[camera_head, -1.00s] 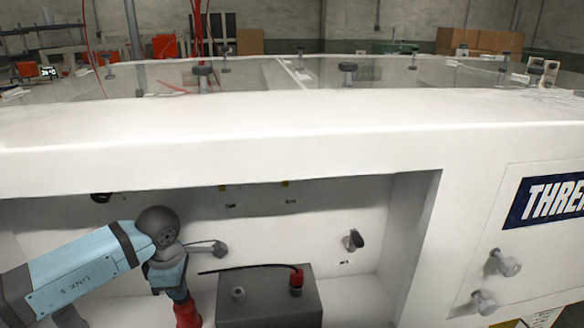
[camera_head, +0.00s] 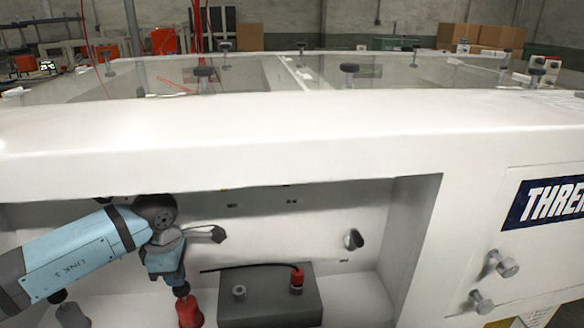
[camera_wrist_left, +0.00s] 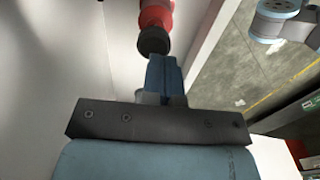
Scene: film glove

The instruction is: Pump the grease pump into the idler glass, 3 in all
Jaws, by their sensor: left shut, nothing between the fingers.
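A red bottle-like body with a dark round top (camera_head: 188,312), which looks like the grease pump, stands low in the white recess. My left gripper (camera_head: 180,284) points down and is shut and empty, just above the dark top. In the left wrist view, the closed blue fingers (camera_wrist_left: 165,68) are in line with the red body and dark knob (camera_wrist_left: 154,30); I cannot tell whether they touch. A grey box (camera_head: 265,312) stands to the right, with a grey fitting and a red-capped fitting (camera_head: 297,280). I cannot tell which part is the idler glass. My right gripper is not in view.
A thin black tube (camera_head: 240,268) runs left from the red-capped fitting. A dark knob (camera_head: 353,240) sticks out of the recess's back wall. The white machine edge (camera_head: 300,135) overhangs the recess. Two grey knobs (camera_head: 503,263) stand out on the right front.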

